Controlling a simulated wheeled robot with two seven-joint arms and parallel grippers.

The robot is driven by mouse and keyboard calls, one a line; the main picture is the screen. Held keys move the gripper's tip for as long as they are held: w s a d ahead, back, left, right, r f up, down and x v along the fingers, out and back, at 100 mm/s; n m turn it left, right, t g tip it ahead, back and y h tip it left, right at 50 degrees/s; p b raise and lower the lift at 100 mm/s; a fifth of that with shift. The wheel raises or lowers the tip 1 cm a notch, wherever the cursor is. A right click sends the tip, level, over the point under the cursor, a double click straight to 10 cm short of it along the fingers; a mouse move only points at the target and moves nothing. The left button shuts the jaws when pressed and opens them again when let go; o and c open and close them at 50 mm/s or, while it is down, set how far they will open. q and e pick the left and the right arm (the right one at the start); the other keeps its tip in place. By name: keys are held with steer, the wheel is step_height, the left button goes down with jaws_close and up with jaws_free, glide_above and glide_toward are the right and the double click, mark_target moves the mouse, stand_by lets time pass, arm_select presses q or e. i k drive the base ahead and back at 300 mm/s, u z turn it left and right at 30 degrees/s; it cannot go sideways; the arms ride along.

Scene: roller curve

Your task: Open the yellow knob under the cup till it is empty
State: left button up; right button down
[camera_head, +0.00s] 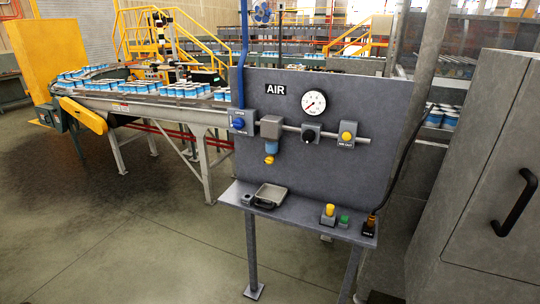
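The cup (271,146) is a small bluish bowl under a grey filter housing (271,127) on the upright grey panel. The yellow knob (270,160) sits directly below the cup. The cup's liquid level is too small to tell. A shallow grey tray (270,195) lies on the shelf below the knob, apart from it. Neither of my grippers is in view.
A gauge (313,103), a blue valve (239,123), a black knob (310,134) and another yellow knob (347,136) are on the panel. The shelf (298,211) carries yellow and green buttons. A conveyor (200,112) with cans stands left, a grey cabinet (490,170) right.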

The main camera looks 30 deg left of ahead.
mark_target(269, 160)
steer(key=u, duration=0.5)
steer(key=k, duration=0.6)
steer(key=z, duration=0.1)
steer(key=i, duration=0.75)
steer(key=z, duration=0.5)
steer(key=i, duration=0.8)
steer(key=u, duration=1)
steer(key=i, duration=0.75)
steer(key=u, duration=0.9)
